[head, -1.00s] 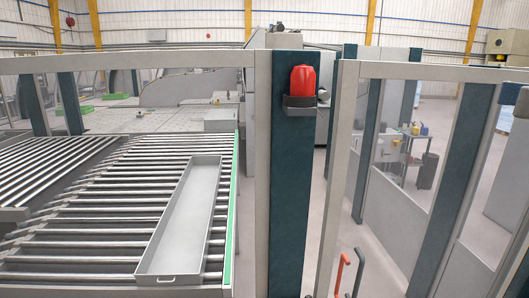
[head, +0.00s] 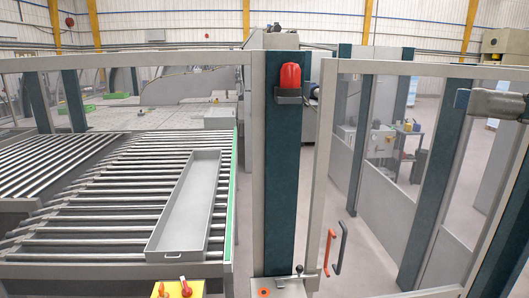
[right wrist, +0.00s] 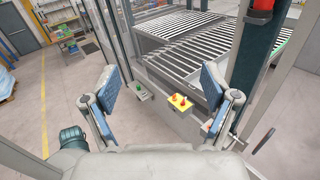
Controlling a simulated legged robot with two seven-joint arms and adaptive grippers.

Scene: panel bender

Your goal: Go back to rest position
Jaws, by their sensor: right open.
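My right gripper (head: 495,103) shows at the right edge of the head view, raised in front of the fence frame. In the right wrist view my right gripper (right wrist: 160,82) has its two blue-padded fingers wide apart, with nothing between them. It is open and empty, and appears clear of the things beyond it. My left gripper is in neither view.
A roller conveyor (head: 100,200) carries a long grey tray (head: 187,205). A dark green post (head: 283,180) holds a red lamp (head: 290,76). A yellow control box (head: 178,289) with red buttons is below; it also shows in the wrist view (right wrist: 180,102). Fence panels stand right.

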